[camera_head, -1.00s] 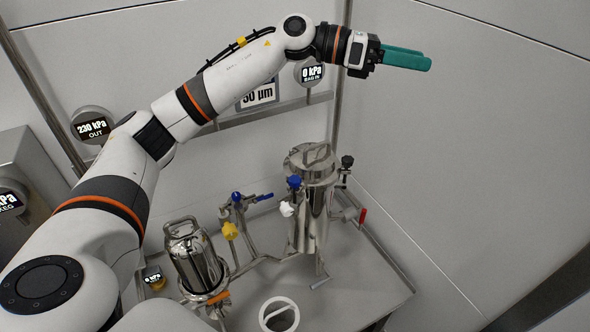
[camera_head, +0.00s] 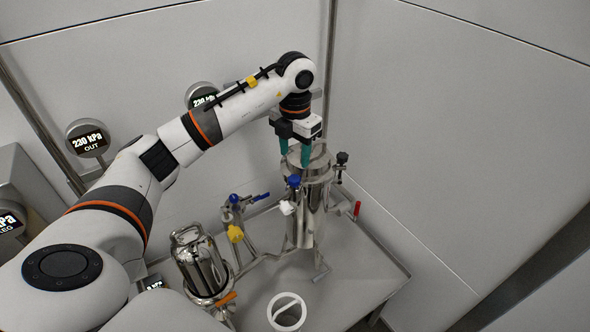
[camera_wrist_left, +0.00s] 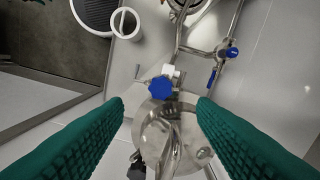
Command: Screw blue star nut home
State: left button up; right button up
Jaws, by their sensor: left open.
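The blue star nut (camera_head: 294,181) sits near the top rim of the tall steel tank (camera_head: 306,222), on the side toward me. In the left wrist view the blue star nut (camera_wrist_left: 159,88) shows between my two teal fingers, beyond their tips, with a white knob beside it. My left gripper (camera_head: 295,158) points down just above the tank's lid. In the left wrist view my left gripper (camera_wrist_left: 160,103) is open with nothing between its fingers. The fingers cover part of the lid in the head view. My right gripper is not seen.
A smaller steel vessel (camera_head: 200,262) stands at the left. Pipes with a blue-handled valve (camera_head: 234,198) and a yellow knob (camera_head: 236,233) run between the vessels. A black knob (camera_head: 342,158) and red handle (camera_head: 357,209) are right of the tank.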

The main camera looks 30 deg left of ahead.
aim_at(294, 178)
pick_arm(q)
notch_tip(294, 178, down, 6)
jog(key=shift+r+p, duration=0.1)
jog(key=shift+p, duration=0.85)
jog(key=shift+f, duration=0.8)
jog(key=c, duration=1)
jog(key=shift+a+f+m+b, duration=0.1)
jog(key=shift+m+b, duration=1.6)
jog(key=shift+m, duration=0.1)
jog(key=m+b, duration=0.4)
jog(key=m, duration=0.1)
jog(key=m+b, duration=0.3)
jog(key=m, duration=0.2)
jog(key=shift+m, duration=0.4)
jog(key=shift+r+m+b, duration=0.2)
jog(key=shift+m+b, duration=0.8)
jog(key=shift+m, duration=1.2)
